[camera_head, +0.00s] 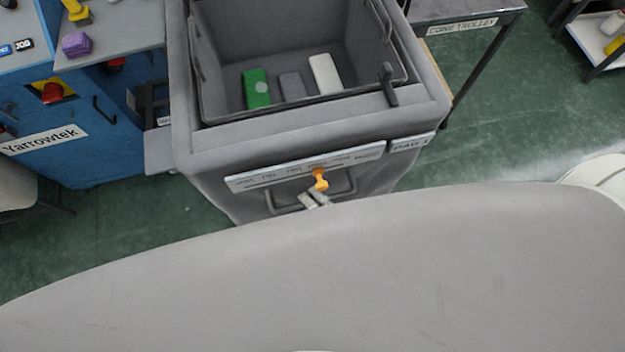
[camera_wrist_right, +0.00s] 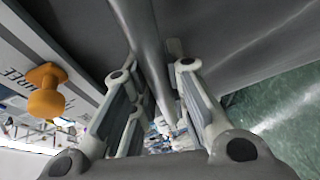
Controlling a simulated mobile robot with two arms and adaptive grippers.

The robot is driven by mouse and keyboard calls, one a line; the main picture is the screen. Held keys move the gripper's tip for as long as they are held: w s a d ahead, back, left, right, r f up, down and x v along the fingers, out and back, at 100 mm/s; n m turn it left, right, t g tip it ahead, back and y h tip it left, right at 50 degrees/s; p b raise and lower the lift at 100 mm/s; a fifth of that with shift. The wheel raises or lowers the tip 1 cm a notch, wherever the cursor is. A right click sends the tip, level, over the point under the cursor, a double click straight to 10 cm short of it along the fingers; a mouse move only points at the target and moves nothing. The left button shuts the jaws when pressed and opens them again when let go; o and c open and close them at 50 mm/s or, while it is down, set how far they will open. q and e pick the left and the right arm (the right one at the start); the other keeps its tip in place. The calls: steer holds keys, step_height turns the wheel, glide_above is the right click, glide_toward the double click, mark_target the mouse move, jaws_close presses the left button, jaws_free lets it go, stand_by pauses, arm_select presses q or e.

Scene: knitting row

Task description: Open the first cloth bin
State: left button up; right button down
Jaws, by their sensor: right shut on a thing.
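The grey cloth bin (camera_head: 310,137) stands upright at the top middle of the head view, its top uncovered. A grey bar handle (camera_head: 285,209) sits on its front, below a pale printed strip (camera_head: 250,181) with an orange knob (camera_head: 320,180). My right gripper (camera_head: 314,199) is at the handle's right part, just below the knob. In the right wrist view, the handle bar (camera_wrist_right: 150,45) runs between the fingers of my right gripper (camera_wrist_right: 155,85), which is shut on it. The orange knob (camera_wrist_right: 46,100) is beside it at left. My left gripper is not in view.
A green block (camera_head: 256,90), a grey block (camera_head: 290,87) and a white block (camera_head: 325,74) lie inside the bin. A dark lever (camera_head: 388,85) stands at its right rim. A blue cabinet (camera_head: 75,130) is at left, a cone trolley (camera_head: 470,20) at right. Green floor (camera_head: 530,120) is clear at right.

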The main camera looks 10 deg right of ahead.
steer(key=shift+f, duration=0.1)
steer(key=c, duration=1.4)
jaws_free()
steer(key=v, duration=1.2)
